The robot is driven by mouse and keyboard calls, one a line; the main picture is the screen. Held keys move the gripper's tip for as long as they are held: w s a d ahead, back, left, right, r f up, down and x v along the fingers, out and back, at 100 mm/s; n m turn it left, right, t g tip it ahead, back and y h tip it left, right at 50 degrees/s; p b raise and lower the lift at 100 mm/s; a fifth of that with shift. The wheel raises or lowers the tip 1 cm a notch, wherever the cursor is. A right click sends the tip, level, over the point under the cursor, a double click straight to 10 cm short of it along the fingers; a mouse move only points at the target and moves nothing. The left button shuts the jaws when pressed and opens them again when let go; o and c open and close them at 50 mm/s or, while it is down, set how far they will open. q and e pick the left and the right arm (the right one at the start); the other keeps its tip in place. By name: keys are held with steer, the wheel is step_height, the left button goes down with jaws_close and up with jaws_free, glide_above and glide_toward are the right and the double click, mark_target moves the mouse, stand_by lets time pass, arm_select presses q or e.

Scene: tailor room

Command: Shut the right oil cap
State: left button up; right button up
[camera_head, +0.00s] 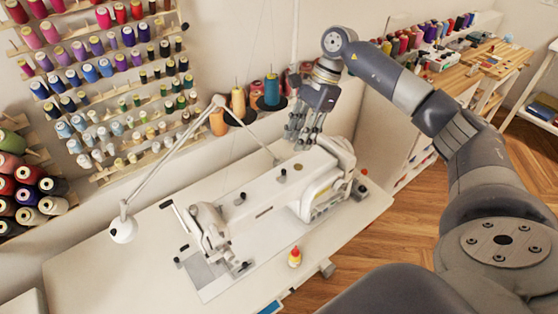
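The white sewing machine (272,202) sits on the white table. Small dark caps show on its top: one on the left (240,198), one further right (284,172), and another dark spot near the raised right end (298,167). I cannot tell at this size whether any cap is open or shut. My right gripper (303,142) points down above and behind the machine's right part, close to the right caps and apparently apart from them. Its fingers are seen at an angle, so their opening is unclear. Nothing shows between them. My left gripper is out of view.
A white lamp arm (172,163) leans over the machine's left side. The table's left front (110,275) is clear. Spool racks (105,80) cover the wall.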

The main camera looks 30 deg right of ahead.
mark_target(284, 170)
steer(key=p+x, duration=0.2)
steer(key=x, duration=0.6)
steer(key=shift+a+f+p, duration=0.1)
steer(key=shift+f+p, duration=0.05)
steer(key=shift+p, duration=0.25)
steer(key=shift+a+f, duration=0.1)
steer(key=shift+f, duration=0.2)
jaws_close()
